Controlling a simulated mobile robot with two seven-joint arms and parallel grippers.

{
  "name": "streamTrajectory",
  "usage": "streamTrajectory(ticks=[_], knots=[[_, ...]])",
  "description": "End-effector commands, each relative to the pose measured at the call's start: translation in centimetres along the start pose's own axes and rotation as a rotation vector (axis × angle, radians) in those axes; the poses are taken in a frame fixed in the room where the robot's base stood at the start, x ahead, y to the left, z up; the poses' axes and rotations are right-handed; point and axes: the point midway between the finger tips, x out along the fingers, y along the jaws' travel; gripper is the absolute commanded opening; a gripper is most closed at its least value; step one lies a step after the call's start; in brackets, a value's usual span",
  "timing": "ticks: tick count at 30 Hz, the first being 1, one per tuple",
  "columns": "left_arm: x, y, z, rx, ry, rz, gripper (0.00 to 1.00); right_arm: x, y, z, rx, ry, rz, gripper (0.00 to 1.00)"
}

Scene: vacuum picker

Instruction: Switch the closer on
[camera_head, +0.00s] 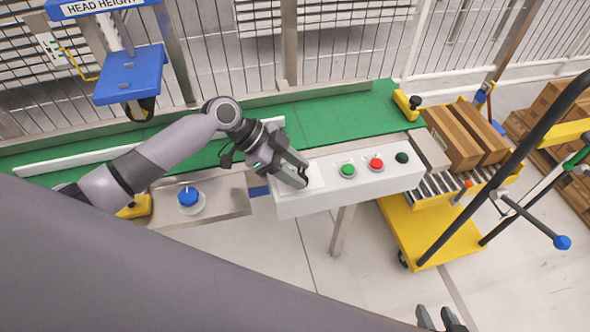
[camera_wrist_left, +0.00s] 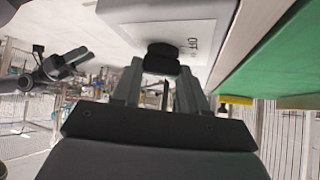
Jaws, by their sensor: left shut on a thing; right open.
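A white control box (camera_head: 330,190) stands in front of the green conveyor. On its top are a green button (camera_head: 348,170), a red button (camera_head: 376,164) and a dark green or black button (camera_head: 402,157). My left gripper (camera_head: 299,176) is at the left end of the box top. In the left wrist view, its fingers (camera_wrist_left: 159,78) are shut on a black switch knob (camera_wrist_left: 162,54) on a white plate marked "OFF". In the head view the gripper hides this knob. My right gripper (camera_head: 441,319) is open and empty at the bottom edge.
A green conveyor belt (camera_head: 340,115) runs behind the box. A blue knob (camera_head: 188,197) sits on a metal panel to the left. Cardboard boxes (camera_head: 455,138) lie on a yellow roller cart (camera_head: 430,228) at the right. A blue "HEAD HEIGHT" stand (camera_head: 130,75) rises at the left.

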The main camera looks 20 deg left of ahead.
Motion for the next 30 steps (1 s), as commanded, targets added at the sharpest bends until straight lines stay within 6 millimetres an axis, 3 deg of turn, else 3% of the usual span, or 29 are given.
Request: streamTrajectory(ticks=[6, 7, 9, 20, 30], knots=[[0.0, 0.0, -0.1, 0.003, 0.001, 0.0, 0.12, 0.0, 0.1, -0.2, 0.0, 0.004, 0.002, 0.43], [0.0, 0.0, -0.1, 0.003, 0.001, 0.0, 0.49, 0.0, 0.1, -0.2, 0.0, 0.004, 0.002, 0.43], [0.0, 0.0, -0.1, 0.002, 0.001, 0.0, 0.68, 0.0, 0.1, -0.2, 0.0, 0.006, 0.003, 0.43], [-0.6, 0.0, 0.0, 0.0, 0.0, -0.001, 0.68, 0.0, 0.1, -0.3, 0.005, 0.008, 0.005, 0.43], [-5.7, 0.0, -0.1, 0.001, -0.001, -0.001, 0.68, 0.0, 0.1, -0.2, 0.011, 0.005, 0.006, 0.43]])
